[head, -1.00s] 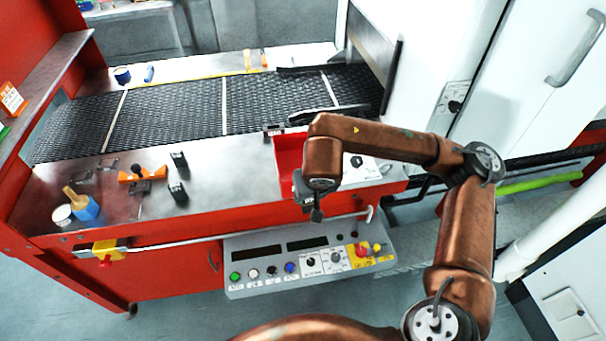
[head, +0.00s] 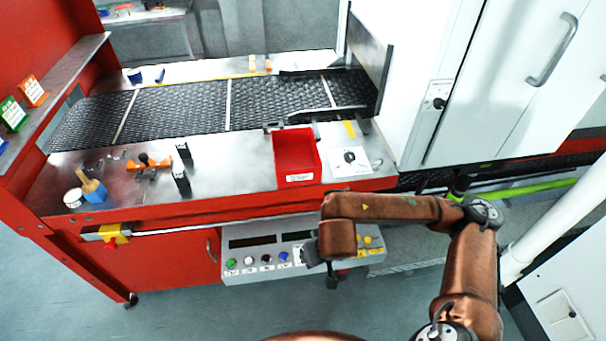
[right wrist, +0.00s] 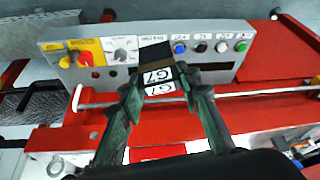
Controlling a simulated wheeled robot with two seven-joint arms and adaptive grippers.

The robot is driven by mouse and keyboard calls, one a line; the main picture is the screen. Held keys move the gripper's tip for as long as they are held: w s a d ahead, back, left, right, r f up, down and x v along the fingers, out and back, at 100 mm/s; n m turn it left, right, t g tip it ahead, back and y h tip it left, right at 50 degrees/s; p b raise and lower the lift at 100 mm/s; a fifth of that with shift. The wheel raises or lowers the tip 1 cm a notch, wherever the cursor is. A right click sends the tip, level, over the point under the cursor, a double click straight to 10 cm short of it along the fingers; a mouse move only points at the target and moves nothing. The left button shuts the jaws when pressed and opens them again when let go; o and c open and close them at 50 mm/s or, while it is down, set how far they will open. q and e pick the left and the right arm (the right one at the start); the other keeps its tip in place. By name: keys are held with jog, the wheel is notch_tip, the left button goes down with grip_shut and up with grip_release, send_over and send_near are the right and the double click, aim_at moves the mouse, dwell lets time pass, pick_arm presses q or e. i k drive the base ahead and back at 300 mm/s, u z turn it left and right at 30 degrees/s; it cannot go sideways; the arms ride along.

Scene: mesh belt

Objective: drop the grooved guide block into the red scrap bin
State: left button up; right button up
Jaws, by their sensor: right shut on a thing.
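The red scrap bin (head: 296,150) sits on the bench's front right part, open at the top, with a white label on its near wall. My right gripper (right wrist: 152,88) is shut on a dark block (right wrist: 156,54) that has white G7 labels; I take it as the grooved guide block, but no groove is clear. In the head view my right gripper (head: 322,262) hangs in front of the control panel, nearer than the bin and apart from it, and the block is mostly hard to make out. My left gripper is not in view.
Two black blocks (head: 181,184) stand on the bench left of the bin, beside an orange part (head: 149,163). The mesh belt (head: 180,108) runs behind. A control panel (head: 255,265) juts out in front.

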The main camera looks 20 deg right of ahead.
aim_at(300, 165)
jog(key=k, duration=0.15)
jog(key=u, duration=1.4)
jog(key=i, duration=0.95)
jog(key=z, duration=2.6)
